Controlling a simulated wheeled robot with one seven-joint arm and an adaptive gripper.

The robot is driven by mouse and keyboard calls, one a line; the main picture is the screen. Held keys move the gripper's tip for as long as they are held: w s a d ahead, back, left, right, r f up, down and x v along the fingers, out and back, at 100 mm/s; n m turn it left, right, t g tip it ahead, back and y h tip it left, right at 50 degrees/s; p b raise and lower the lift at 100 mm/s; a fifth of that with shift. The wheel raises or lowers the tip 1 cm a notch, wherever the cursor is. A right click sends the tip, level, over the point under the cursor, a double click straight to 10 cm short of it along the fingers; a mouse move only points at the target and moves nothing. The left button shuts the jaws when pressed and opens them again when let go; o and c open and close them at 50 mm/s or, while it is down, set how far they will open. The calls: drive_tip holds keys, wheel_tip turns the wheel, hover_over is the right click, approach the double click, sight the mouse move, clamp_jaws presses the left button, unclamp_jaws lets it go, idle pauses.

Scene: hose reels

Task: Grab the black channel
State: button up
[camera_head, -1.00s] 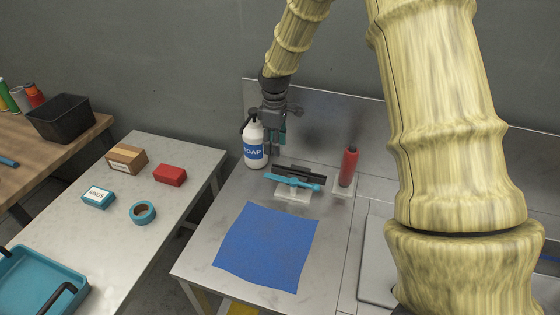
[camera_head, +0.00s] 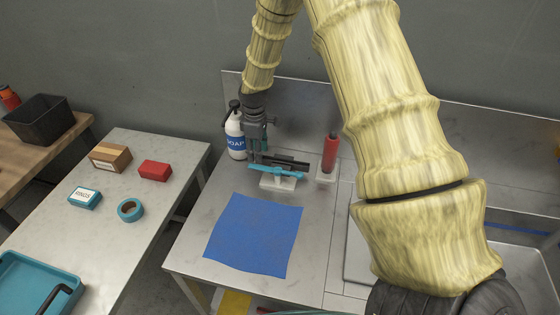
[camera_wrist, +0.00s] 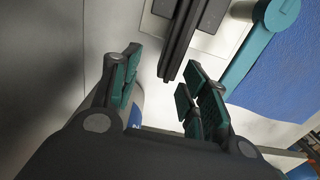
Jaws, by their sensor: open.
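The black channel (camera_head: 288,161) lies across a white stand (camera_head: 272,184) on the metal table, at the back. In the wrist view the channel (camera_wrist: 181,38) runs in from the top edge, and its near end lies between my fingertips in the picture. A teal tool (camera_head: 276,172) lies alongside it and also shows in the wrist view (camera_wrist: 250,58). My gripper (camera_head: 258,153) is at the left end of the channel. In the wrist view my gripper (camera_wrist: 165,85) is open with nothing held. I cannot tell whether a finger touches the channel.
A white soap bottle (camera_head: 235,137) stands just left of my gripper. A red bottle (camera_head: 330,152) stands on a small white base to the right. A metal back wall rises behind. A blue cloth (camera_head: 252,235) lies flat in front, with clear room above it.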

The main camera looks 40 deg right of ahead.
drive_tip(key=shift+s+f+p, duration=0.35)
drive_tip(key=shift+s+f, duration=0.05)
drive_tip(key=shift+f, duration=0.1)
drive_tip(key=shift+s+f, duration=0.1)
drive_tip(key=shift+s, duration=0.55)
drive_tip(key=shift+w+f, duration=0.6)
drive_tip(key=shift+f, duration=0.05)
drive_tip(key=shift+s+r, duration=0.3)
drive_tip(key=shift+r, duration=0.05)
drive_tip(key=c, duration=0.8)
clamp_jaws()
drive_tip(key=shift+w+f, duration=0.1)
